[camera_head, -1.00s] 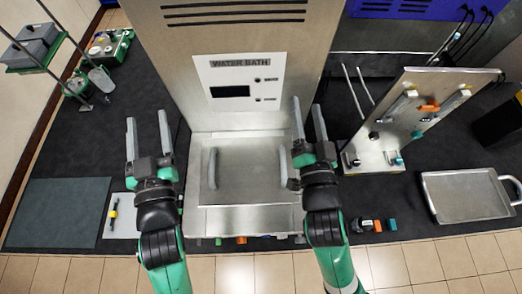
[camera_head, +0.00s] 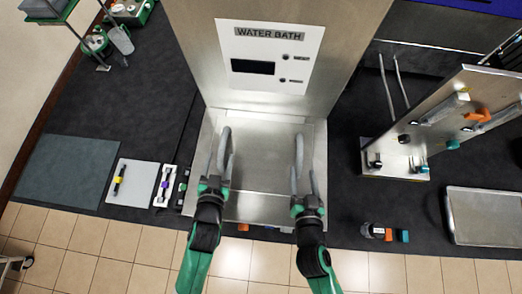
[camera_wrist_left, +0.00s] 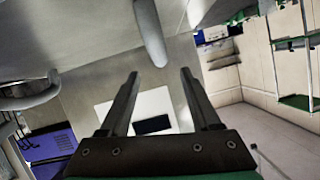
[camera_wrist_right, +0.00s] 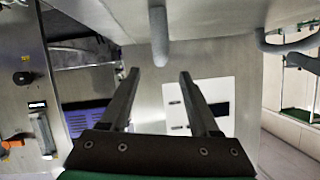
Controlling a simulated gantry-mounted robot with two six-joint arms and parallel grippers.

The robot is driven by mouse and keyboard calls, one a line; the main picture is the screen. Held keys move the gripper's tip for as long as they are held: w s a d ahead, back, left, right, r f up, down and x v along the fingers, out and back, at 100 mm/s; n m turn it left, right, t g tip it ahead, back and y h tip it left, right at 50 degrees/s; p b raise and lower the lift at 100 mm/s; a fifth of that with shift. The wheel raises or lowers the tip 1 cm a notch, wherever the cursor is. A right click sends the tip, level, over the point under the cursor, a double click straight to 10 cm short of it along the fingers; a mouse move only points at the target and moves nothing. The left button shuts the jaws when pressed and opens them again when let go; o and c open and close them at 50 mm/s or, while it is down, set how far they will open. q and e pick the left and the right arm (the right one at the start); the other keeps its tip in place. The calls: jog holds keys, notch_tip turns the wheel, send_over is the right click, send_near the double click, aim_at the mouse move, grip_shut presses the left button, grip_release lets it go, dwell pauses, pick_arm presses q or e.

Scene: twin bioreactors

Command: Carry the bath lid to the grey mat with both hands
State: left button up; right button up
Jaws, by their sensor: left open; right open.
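The bath lid (camera_head: 262,150) is a flat metal plate on top of the water bath, with two upright grey handles. My left gripper (camera_head: 220,160) is open at the left handle (camera_head: 224,142); in the left wrist view this handle (camera_wrist_left: 150,35) is in line with the gap between the fingers. My right gripper (camera_head: 302,172) is open at the right handle (camera_head: 299,152); in the right wrist view that handle (camera_wrist_right: 158,38) also lines up with the gap. Both handles look just beyond the fingertips. The grey mat (camera_head: 66,170) lies flat and bare at the far left.
The water bath's panel (camera_head: 270,62) rises behind the lid. A light pad with a pen-like tool (camera_head: 120,180) and a small white holder (camera_head: 164,186) lie between mat and bath. A metal rack (camera_head: 440,130) and a tray (camera_head: 484,215) stand right.

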aim_at(222, 145)
pick_arm(q)
jog(key=x, duration=0.8)
jog(key=shift+w, duration=0.15)
pick_arm(e)
jog(key=x, duration=0.8)
jog(key=shift+w, duration=0.2)
pick_arm(q)
grip_shut()
pick_arm(e)
grip_shut()
pick_arm(q)
jog(key=shift+r, duration=0.1)
